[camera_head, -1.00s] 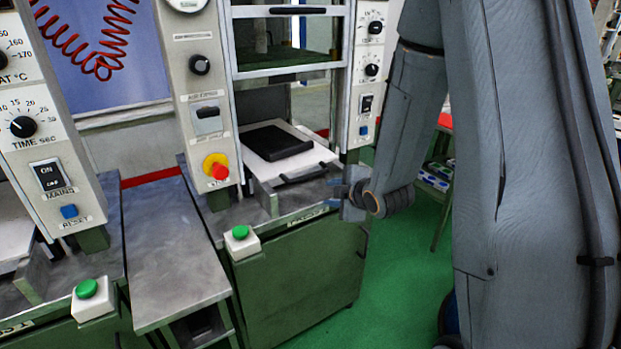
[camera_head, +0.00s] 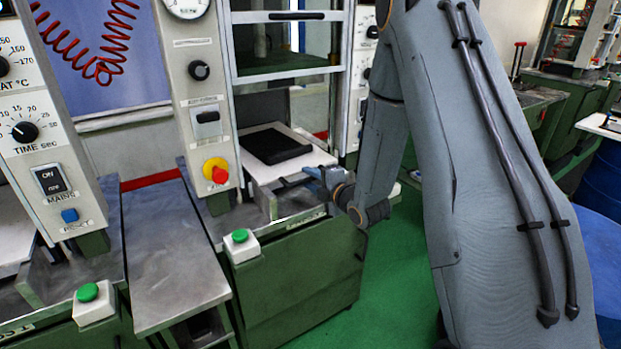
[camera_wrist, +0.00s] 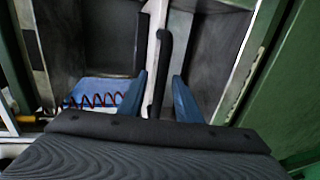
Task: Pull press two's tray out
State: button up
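The press tray (camera_head: 258,170) is a pale plate inside the middle press, with a flat black mould (camera_head: 274,145) on it. Its black handle (camera_wrist: 162,62) runs between my gripper's two blue fingers in the wrist view. My gripper (camera_head: 318,178) is at the tray's front edge in the head view and covers part of the handle there. In the wrist view my gripper (camera_wrist: 160,82) is open, and a gap shows beside the handle. I cannot read the press's number.
A green button box (camera_head: 241,245) sits at the press table's front left corner. A red emergency stop (camera_head: 216,171) is on the press's left column. A grey side table (camera_head: 170,255) stands left. Green floor (camera_head: 395,290) is clear in front.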

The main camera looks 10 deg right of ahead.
jog(key=shift+w+a, duration=0.1)
jog(key=shift+w, duration=0.15)
grip_shut()
jog(key=shift+f, duration=0.1)
